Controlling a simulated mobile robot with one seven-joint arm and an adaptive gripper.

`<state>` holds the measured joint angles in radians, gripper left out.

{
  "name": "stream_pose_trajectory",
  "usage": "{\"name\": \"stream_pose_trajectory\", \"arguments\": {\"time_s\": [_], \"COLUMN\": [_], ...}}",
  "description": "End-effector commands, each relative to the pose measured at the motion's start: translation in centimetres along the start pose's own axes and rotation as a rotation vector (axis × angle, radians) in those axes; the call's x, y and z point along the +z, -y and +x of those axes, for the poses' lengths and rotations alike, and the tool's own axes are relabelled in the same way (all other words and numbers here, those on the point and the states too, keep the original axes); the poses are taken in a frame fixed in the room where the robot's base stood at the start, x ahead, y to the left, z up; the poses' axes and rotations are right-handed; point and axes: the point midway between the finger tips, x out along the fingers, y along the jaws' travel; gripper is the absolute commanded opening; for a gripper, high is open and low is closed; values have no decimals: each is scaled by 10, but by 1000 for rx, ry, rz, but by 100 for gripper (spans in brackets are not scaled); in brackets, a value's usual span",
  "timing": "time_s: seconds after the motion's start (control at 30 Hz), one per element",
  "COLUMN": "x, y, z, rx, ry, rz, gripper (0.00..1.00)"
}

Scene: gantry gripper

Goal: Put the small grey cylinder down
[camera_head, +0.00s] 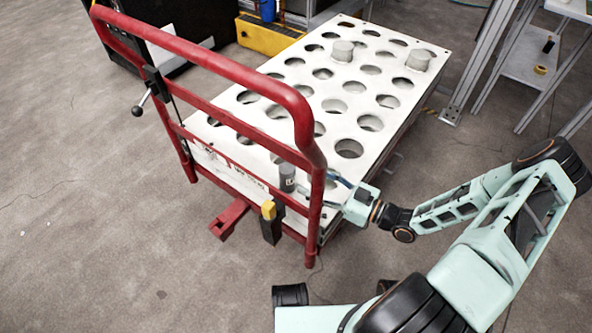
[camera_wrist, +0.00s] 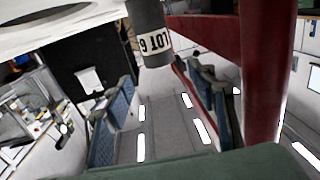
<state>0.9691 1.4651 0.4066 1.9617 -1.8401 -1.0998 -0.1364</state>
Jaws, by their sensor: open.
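The small grey cylinder (camera_head: 287,178) with a white label stands on the near end of the cart's white holed top (camera_head: 330,104), close behind the red handle frame. It appears upright. In the wrist view the cylinder (camera_wrist: 149,22) shows at the top middle, its "LOT 6" label upside down. My gripper (camera_head: 320,186) reaches in from the right at the cylinder's height. Its two blue-grey fingers are spread apart, with the tips (camera_wrist: 158,82) to either side of the cylinder's line. I cannot tell whether either finger touches it. The cylinder's base is hidden in the wrist view.
The red handle frame (camera_head: 205,55) rises close beside the cylinder; one post (camera_wrist: 266,70) shows near in the wrist view. Many holes there are empty. A metal frame (camera_head: 487,60) stands right.

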Motion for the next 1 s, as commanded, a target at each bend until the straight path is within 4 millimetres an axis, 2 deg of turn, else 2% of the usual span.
{"name": "stream_pose_trajectory", "arguments": {"time_s": [0.1, 0.27, 0.87, 1.0], "x": [-2, -2, -2, 8], "y": [-1, 0, -2, -19], "z": [-18, -29, -31, -34], "rx": [2, 0, 2, 36], "ry": [-1, -2, 2, 92], "rz": [-1, 0, 0, -3], "gripper": [52, 52, 52, 52]}}
